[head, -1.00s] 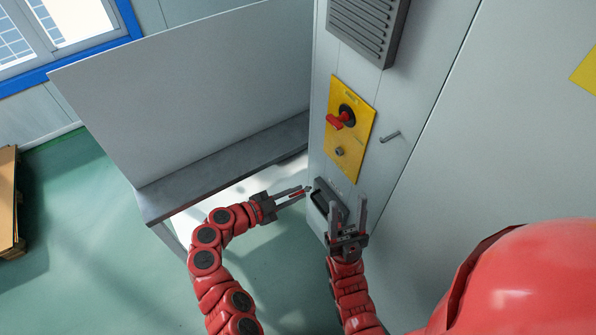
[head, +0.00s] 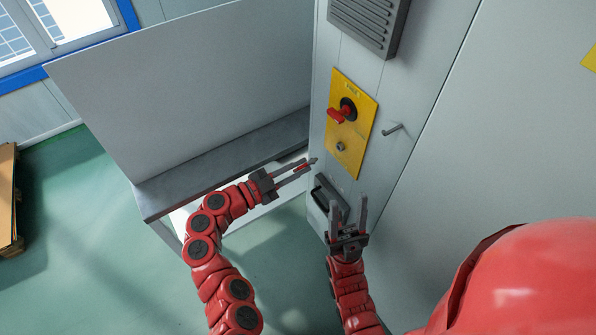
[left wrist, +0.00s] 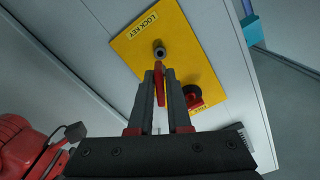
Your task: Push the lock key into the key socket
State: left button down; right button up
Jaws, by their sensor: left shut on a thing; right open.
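The key socket is a small grey round fitting (head: 341,146) low on the yellow panel (head: 335,163) of the grey cabinet. In the left wrist view the socket (left wrist: 159,52) sits near the "LOCK KEY" lettering. My left gripper (head: 306,167) is shut on the red lock key (left wrist: 160,84), which lies between its fingers and points at the panel. In the head view the gripper is left of and a little below the socket, with a visible gap. In the wrist view the key's tip lies just below the socket. My right gripper (head: 348,202) is open and empty before the cabinet's lower part.
A red rotary handle (head: 341,113) stands out from the panel above the socket. An L-shaped handle (head: 393,130) projects to its right. A dark recessed handle (head: 325,195) is below, near my right gripper. A grey bench (head: 230,165) with a tall back panel stands left.

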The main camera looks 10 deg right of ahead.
aim_at(313, 161)
pick_arm(q)
jog(key=b+x, duration=0.2)
jog(key=x, duration=0.2)
jog(key=shift+d+f, duration=0.1)
jog(key=shift+d, duration=0.1)
jog(key=shift+w+d+b, duration=0.2)
jog(key=shift+d+b, duration=0.2)
jog(key=shift+d, duration=0.1)
jog(key=shift+b, duration=0.8)
dwell(0.4)
jog(key=shift+b, duration=0.75)
dwell(0.4)
